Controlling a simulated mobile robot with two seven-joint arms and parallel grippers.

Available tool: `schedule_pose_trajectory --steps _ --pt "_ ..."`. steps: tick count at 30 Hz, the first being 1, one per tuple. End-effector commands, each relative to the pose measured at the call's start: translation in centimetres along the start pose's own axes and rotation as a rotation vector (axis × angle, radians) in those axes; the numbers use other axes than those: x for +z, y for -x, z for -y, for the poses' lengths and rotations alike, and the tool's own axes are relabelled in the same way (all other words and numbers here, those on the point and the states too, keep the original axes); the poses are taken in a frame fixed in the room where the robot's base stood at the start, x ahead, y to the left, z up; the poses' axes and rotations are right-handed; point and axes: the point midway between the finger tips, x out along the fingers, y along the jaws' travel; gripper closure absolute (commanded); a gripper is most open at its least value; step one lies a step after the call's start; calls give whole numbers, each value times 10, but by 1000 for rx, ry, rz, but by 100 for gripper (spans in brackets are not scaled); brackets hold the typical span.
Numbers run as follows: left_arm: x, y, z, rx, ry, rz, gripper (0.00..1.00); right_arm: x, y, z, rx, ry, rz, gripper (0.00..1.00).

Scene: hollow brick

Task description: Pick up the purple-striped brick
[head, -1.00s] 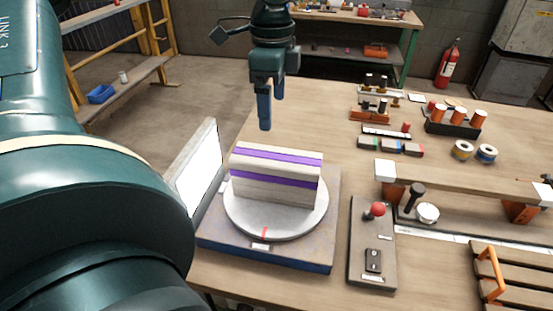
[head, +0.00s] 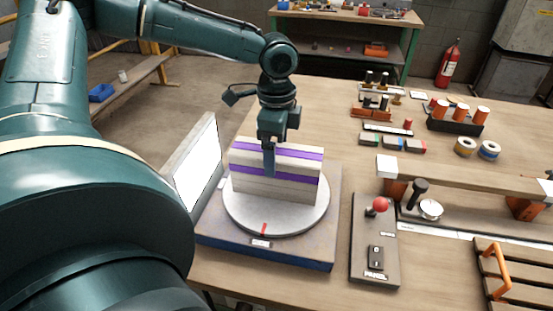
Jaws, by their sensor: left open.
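The purple-striped brick (head: 299,177) is a pale block with two purple stripes. It sits on a round grey turntable (head: 275,222) on a square base at the left of the workbench. My left gripper (head: 269,170) points down at the brick, with a blue finger in front of the brick's near face. The gripper is open. The far finger is hidden, so I cannot tell whether the jaws straddle the brick or touch it. My right gripper is not in view.
A white upright panel (head: 196,172) stands left of the turntable. A control box with a red knob (head: 379,204) is at its right. A shelf (head: 460,178), orange cylinders (head: 462,114) and tape rolls (head: 488,150) lie further right. The bench behind the brick is partly clear.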

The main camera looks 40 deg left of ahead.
Motion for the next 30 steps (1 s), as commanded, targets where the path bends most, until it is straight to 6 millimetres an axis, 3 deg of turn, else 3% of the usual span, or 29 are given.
schedule_pose_trajectory --steps 3,11,30 --pt "0 -12 0 0 0 1 11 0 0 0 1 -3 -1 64" --pt "0 -13 0 -2 1 -1 11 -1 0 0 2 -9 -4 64" --pt "0 -13 0 -2 1 -1 63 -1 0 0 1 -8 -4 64"
